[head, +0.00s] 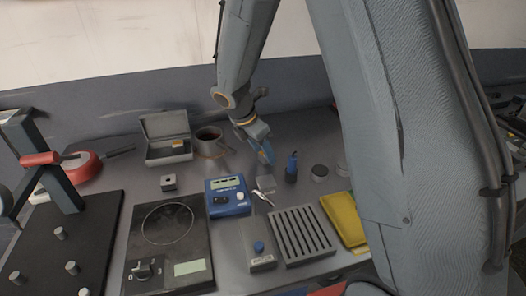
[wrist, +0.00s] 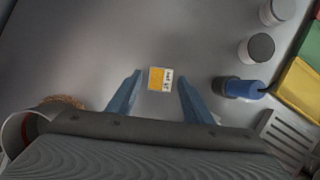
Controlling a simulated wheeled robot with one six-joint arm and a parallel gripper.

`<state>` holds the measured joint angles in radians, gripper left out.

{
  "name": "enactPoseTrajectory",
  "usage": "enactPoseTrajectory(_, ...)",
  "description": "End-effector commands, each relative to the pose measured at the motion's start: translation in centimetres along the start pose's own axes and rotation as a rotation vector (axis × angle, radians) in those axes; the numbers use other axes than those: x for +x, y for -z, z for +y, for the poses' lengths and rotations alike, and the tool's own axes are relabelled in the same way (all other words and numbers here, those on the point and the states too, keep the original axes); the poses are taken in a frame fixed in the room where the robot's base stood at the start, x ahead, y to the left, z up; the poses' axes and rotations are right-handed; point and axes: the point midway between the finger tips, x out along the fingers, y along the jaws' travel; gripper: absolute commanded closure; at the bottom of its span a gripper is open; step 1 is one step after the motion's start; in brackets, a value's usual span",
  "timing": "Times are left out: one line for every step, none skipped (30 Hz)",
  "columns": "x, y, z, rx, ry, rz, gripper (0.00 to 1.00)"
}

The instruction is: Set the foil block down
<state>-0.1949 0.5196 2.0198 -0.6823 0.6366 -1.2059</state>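In the wrist view a small block with a yellow and white label, which I take for the foil block (wrist: 160,79), shows between the two blue fingers of my gripper (wrist: 160,77). A gap shows on each side of it, so the fingers are open and not touching it. The grey worktop (wrist: 110,35) is behind it; whether it rests flat cannot be told. In the head view my gripper (head: 267,153) points down over the back of the worktop, and I cannot make the block out there.
A blue cylinder (head: 291,167) stands close to the gripper, with dark discs (head: 319,173) beyond.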

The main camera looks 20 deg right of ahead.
Motion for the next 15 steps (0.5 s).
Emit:
enactPoseTrajectory(0.0,0.0,0.0,0.0,0.0,0.0,0.54)
enactPoseTrajectory(0.0,0.0,0.0,0.0,0.0,0.0,0.54)
enactPoseTrajectory(0.0,0.0,0.0,0.0,0.0,0.0,0.54)
enactPoseTrajectory(0.0,0.0,0.0,0.0,0.0,0.0,0.54)
enactPoseTrajectory(-0.1,0.0,0.0,0.0,0.0,0.0,0.54)
enactPoseTrajectory(-0.3,-0.1,0.0,0.001,-0.001,0.0,0.54)
enactPoseTrajectory(-0.5,-0.1,0.0,0.001,-0.001,0.0,0.54)
enactPoseTrajectory(-0.7,-0.1,0.1,0.001,-0.002,0.0,0.54)
enactPoseTrajectory(-1.0,-0.1,0.1,0.001,-0.003,-0.001,0.54)
enactPoseTrajectory(-1.4,-0.1,0.1,0.001,-0.004,-0.001,0.54)
enactPoseTrajectory(-1.9,-0.1,0.1,0.001,-0.004,-0.001,0.54)
enactPoseTrajectory(-2.5,-0.1,0.1,0.001,-0.004,-0.001,0.54)
enactPoseTrajectory(-3.1,-0.1,0.1,0.001,-0.005,0.0,0.54)
enactPoseTrajectory(-3.7,-0.1,0.2,0.002,-0.005,-0.002,0.54)
enactPoseTrajectory(-4.5,-0.1,0.2,0.001,-0.006,-0.001,0.54)
